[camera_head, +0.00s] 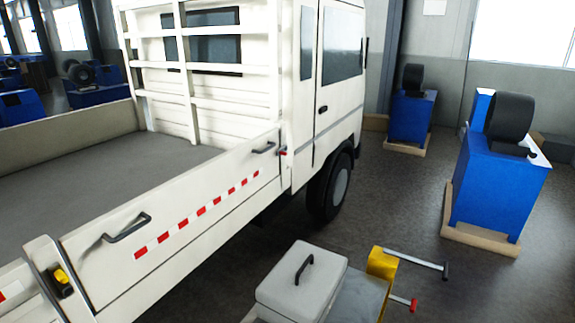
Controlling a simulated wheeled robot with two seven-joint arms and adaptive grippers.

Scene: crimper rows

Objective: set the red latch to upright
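A small red latch (283,151) sits at the front end of the white truck's drop side (200,200), beside the cab's rear edge. It is too small for me to tell its angle. A yellow latch (62,276) sits in a dark recess on the post at the near-left end of the same side panel. The side panel stands raised, with two dark handles, one (127,228) near and one (263,148) far. Neither of my grippers is in view.
A grey-white lidded case (301,278) stands at the bottom centre beside a yellow block (382,264) with two protruding bars, one red-tipped (413,304). Blue machines (495,185) stand on pallets at right. The floor (395,195) between them and the truck is open.

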